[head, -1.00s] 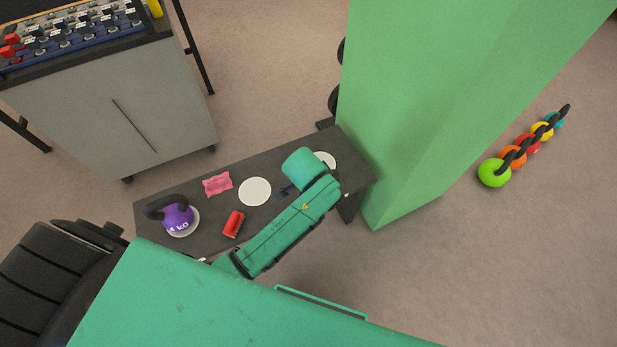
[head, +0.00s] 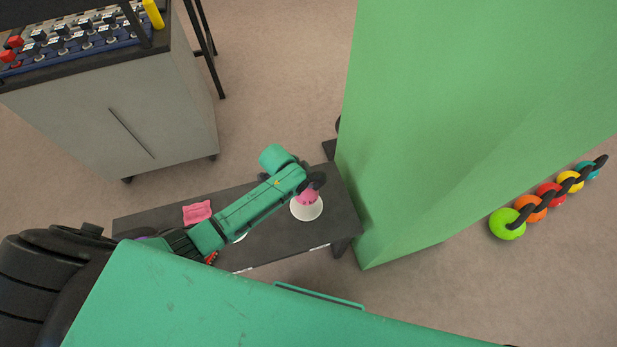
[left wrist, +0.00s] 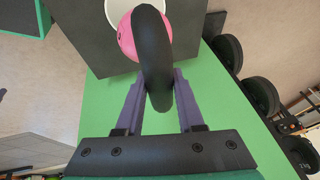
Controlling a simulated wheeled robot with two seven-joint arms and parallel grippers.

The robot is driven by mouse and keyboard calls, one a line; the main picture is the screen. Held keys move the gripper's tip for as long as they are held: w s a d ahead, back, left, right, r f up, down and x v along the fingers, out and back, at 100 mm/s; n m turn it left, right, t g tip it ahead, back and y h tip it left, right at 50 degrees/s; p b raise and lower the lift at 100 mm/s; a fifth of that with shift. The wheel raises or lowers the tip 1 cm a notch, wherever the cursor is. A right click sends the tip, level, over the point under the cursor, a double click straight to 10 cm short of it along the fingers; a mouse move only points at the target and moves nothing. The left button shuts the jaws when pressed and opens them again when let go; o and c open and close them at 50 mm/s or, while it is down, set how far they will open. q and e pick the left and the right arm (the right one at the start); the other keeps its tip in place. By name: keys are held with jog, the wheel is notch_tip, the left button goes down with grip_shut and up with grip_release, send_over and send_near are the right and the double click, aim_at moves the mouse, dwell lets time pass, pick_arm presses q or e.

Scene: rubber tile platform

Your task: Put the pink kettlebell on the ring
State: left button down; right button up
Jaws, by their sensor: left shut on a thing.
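The pink kettlebell (head: 309,196) is at the right end of the dark bench, over the back part of a white ring (head: 306,213). My left gripper (head: 315,181) is shut on its black handle. In the left wrist view the handle passes between the purple fingers (left wrist: 158,95). The pink body (left wrist: 127,38) overlaps the white ring (left wrist: 113,7) there. I cannot tell whether the kettlebell touches the ring or hangs just above it. My right gripper is not in view.
The dark bench (head: 285,237) holds a pink cloth-like item (head: 197,212), a second white ring (head: 240,238) and a red object (head: 211,258), partly hidden by my arm. A green pillar (head: 440,130) stands close on the right. Coloured kettlebells (head: 507,224) stand on the floor beyond.

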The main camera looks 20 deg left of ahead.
aim_at(305, 190)
pick_arm(q)
notch_tip(305, 190, down, 4)
jog(key=b, duration=0.4)
jog(key=shift+w+b, duration=0.1)
jog(key=shift+b, duration=0.3)
jog(key=shift+f, duration=0.65)
jog(key=shift+f+b, duration=0.3)
jog(key=shift+b, duration=0.15)
jog(key=shift+c, duration=2.2)
grip_release()
jog(key=shift+s+f, duration=0.35)
jog(key=shift+s, duration=0.05)
notch_tip(305, 190, up, 8)
jog(key=p, duration=0.8)
jog(key=shift+w+f, duration=0.1)
jog(key=shift+f, duration=0.25)
